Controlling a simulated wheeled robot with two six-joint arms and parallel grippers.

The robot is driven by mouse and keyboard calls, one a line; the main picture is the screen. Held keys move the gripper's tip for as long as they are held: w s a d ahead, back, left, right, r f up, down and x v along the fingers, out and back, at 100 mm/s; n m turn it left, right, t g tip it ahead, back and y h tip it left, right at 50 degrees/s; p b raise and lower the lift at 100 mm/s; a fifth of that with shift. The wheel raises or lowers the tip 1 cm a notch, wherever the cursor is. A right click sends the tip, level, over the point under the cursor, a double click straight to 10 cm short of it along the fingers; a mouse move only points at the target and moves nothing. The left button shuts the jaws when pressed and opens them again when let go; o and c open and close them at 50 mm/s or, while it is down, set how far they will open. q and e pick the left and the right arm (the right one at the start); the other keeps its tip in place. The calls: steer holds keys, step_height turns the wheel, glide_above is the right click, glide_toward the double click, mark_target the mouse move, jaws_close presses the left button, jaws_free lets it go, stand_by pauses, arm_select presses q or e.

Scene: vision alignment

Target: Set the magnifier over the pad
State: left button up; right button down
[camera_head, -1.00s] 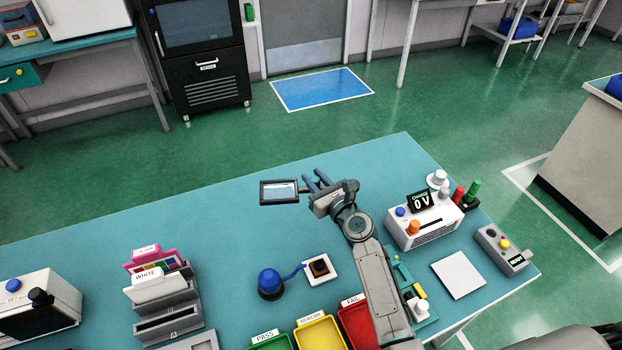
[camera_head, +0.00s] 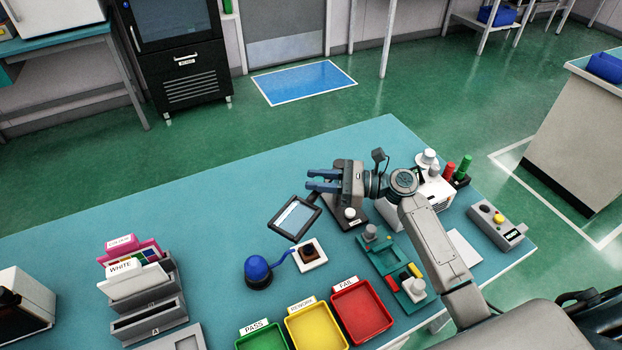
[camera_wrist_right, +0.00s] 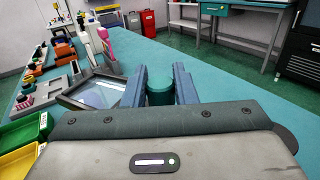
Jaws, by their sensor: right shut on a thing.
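The magnifier, a dark rectangular frame around a pale pane (camera_head: 295,217), hangs tilted beside my right gripper (camera_head: 313,181). In the right wrist view its frame (camera_wrist_right: 75,98) is left of the fingers, and a dark green cylinder (camera_wrist_right: 160,88) sits between them. The right gripper is shut on the magnifier, above the table. Below and right of the frame lies a small white square plate with a dark brown block (camera_head: 309,254). A flat white square (camera_head: 465,247) lies farther right, partly hidden by my arm. I cannot tell which is the pad. My left gripper is not visible.
A blue dome (camera_head: 258,271) on a dark base stands left of the small plate. Green, yellow and red trays (camera_head: 362,309) line the front. A white box (camera_head: 437,194) is behind my right arm; a card holder (camera_head: 148,308) is left. The table's back left is clear.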

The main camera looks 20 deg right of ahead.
steer(key=shift+s+d+n+g+y+b, duration=0.15)
steer(key=shift+s+d+n+g+y, duration=0.15)
steer(key=shift+n+g, duration=0.35)
steer(key=shift+s+d+n+g+y+b, duration=0.2)
steer(key=shift+s+d+n+g, duration=0.15)
steer(key=shift+g, duration=0.5)
steer(key=c, duration=1.2)
jaws_free()
steer(key=shift+s, duration=0.1)
steer(key=b+v, duration=0.3)
steer(key=v, duration=0.8)
